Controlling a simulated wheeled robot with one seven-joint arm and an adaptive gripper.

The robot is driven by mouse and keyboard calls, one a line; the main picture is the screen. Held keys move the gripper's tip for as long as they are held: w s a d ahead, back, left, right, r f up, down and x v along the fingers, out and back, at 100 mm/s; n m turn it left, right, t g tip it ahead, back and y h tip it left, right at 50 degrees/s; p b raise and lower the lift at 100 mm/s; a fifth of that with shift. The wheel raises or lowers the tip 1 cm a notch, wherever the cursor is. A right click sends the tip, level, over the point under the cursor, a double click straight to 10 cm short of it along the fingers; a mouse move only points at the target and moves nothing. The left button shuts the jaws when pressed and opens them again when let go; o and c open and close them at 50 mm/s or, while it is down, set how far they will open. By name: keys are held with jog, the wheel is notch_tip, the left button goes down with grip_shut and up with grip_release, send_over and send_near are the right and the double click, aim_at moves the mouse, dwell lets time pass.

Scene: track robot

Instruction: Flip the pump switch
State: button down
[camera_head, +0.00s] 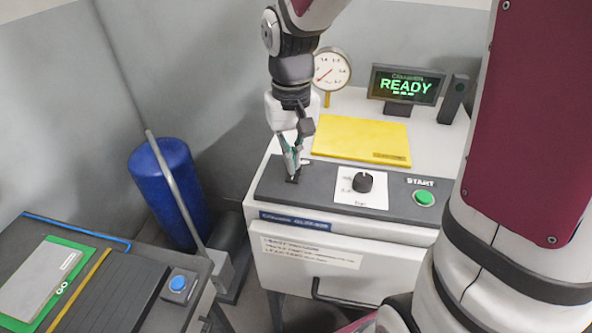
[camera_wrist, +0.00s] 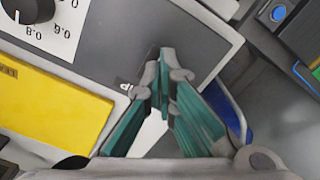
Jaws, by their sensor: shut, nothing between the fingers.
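My gripper (camera_head: 293,168) points down at the left end of the dark control panel (camera_head: 325,192) on the white machine. Its fingers are shut and empty. A small black piece, probably the pump switch (camera_head: 292,180), shows right at the fingertips; I cannot tell whether they touch it. In the wrist view the shut fingertips (camera_wrist: 168,66) lie over the panel (camera_wrist: 190,30). The switch is mostly hidden there, and its position cannot be read. Part of a white label shows beside the fingers.
On the panel to the right are a black dial (camera_head: 362,182) and a green START button (camera_head: 424,198). Behind are a yellow plate (camera_head: 365,142), a gauge (camera_head: 331,70) and a READY display (camera_head: 405,85). A blue cylinder (camera_head: 168,195) and slanted grey pole (camera_head: 178,195) stand left.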

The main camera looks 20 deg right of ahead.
aim_at(293, 178)
jog(key=shift+r+p, duration=0.9)
jog(key=shift+r, duration=1.05)
jog(key=shift+r, duration=0.1)
jog(key=s+r+t, duration=0.2)
jog(key=s+r, duration=0.3)
jog(key=s, duration=0.4)
jog(key=s+r+n+t, duration=0.1)
jog(key=s+r+t, duration=0.2)
jog(key=s+r, duration=0.3)
jog(key=s, duration=0.2)
jog(key=shift+s+t, duration=0.3)
jog(key=shift+s, duration=0.05)
